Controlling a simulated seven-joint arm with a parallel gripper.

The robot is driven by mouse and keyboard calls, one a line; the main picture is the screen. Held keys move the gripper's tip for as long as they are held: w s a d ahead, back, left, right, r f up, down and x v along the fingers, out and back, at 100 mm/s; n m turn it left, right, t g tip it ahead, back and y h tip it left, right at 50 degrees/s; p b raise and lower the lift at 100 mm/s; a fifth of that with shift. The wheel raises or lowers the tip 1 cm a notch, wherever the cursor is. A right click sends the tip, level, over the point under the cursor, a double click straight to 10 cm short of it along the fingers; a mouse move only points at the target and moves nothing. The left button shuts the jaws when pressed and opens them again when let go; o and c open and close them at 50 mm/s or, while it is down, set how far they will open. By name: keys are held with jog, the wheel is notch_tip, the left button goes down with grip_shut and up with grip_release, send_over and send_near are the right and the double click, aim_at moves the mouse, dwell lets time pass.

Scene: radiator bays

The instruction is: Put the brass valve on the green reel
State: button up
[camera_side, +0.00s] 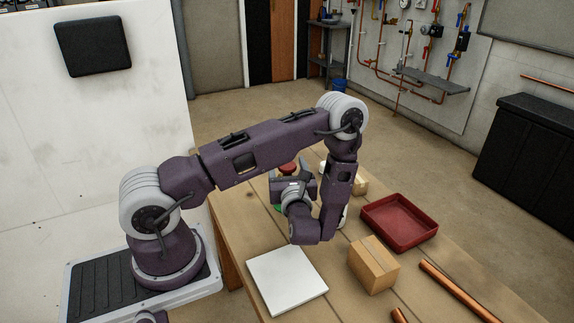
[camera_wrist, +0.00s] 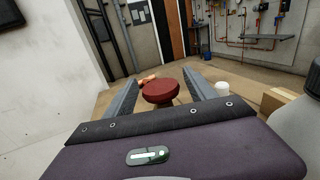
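A round dark-red top, which I take for the handwheel of the brass valve (camera_wrist: 160,92), shows between my fingers in the wrist view. In the side view the red top (camera_side: 288,168) shows just behind my gripper (camera_side: 284,187). Only a little tan shows under it; the valve's body is mostly hidden. In the wrist view my gripper (camera_wrist: 161,88) has its two fingers wide apart, with a visible gap on each side of the red top. A small green patch, probably the green reel (camera_side: 278,208), shows beside my wrist in the side view; the rest is hidden.
On the wooden table are a red tray (camera_side: 400,238), a cardboard box (camera_side: 374,265), a white board (camera_side: 287,281) and copper pipes (camera_side: 455,290). Another box (camera_side: 360,185) stands behind my arm. A white cylinder (camera_wrist: 222,88) stands right of my fingers.

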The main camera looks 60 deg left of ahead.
jog(key=shift+r, duration=0.1)
jog(key=v, duration=1.1)
jog(key=s+d+r+n+g+h, duration=0.1)
jog(key=s+r+n+g+h, duration=0.6)
jog(key=s+r+n+g, duration=0.45)
jog(key=s+d+r+n+t+h, duration=0.3)
jog(key=d+r+n+t+h, duration=0.4)
jog(key=d+n+t+h, duration=0.3)
jog(key=d+t, duration=0.1)
jog(key=d, duration=0.2)
jog(key=shift+s+r, duration=0.15)
jog(key=shift+r, duration=0.2)
